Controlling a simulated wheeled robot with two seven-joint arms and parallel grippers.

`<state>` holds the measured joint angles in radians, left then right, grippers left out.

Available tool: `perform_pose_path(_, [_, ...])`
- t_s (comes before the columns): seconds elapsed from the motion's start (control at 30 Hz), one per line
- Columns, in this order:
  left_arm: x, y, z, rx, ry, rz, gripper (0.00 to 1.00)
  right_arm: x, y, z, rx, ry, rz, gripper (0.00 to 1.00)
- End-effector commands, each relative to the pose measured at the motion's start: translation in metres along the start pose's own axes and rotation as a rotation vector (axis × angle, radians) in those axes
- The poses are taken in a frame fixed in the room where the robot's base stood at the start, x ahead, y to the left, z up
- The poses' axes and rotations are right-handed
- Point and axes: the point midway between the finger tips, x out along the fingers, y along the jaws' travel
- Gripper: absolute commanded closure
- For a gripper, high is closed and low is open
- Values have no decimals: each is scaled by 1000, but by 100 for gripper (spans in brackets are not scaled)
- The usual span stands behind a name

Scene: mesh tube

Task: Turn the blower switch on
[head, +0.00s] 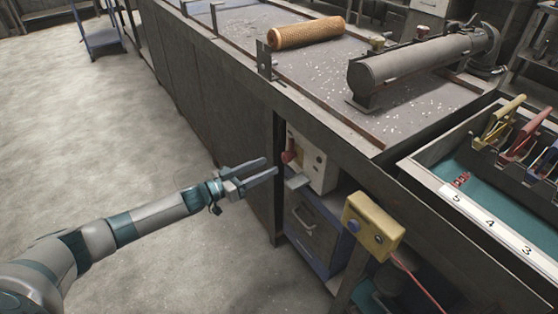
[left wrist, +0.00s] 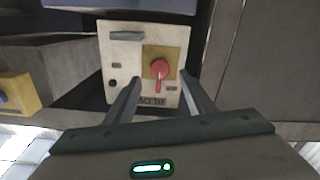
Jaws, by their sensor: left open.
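The blower switch is a red rotary knob (head: 289,152) on a cream control box (head: 313,167) under the bench edge. In the left wrist view the red knob (left wrist: 160,68) sits on a yellow plate on the cream box (left wrist: 120,60), its handle pointing down in the picture. My left gripper (head: 271,167) is open and empty, its fingers pointing at the box a little short of the knob. In the left wrist view the gripper (left wrist: 161,78) has its two fingers on either side of the knob, seemingly not touching it. My right gripper is not in view.
The bench top (head: 330,85) holds an orange mesh tube (head: 306,32) and a grey cylinder (head: 415,60). A tray of clamps (head: 430,180) is at right.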

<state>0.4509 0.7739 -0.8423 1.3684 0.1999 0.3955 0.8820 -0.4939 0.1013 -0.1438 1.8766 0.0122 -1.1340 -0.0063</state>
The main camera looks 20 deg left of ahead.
Motion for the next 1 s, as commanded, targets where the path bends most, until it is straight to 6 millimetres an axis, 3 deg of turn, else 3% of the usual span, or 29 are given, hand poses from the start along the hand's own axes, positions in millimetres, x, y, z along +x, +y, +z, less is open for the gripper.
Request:
perform_pose_path(0.1, [23,0,-1,0,2,1,51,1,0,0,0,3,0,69])
perform_pose_path(0.33, [51,0,0,0,1,-1,51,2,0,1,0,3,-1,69])
perform_pose_path(0.8, [61,0,0,0,0,-1,51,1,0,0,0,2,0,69])
perform_pose_path(0.83, [61,0,0,0,0,-1,53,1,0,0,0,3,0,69])
perform_pose_path(1.0, [61,0,0,0,0,-1,92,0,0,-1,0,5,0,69])
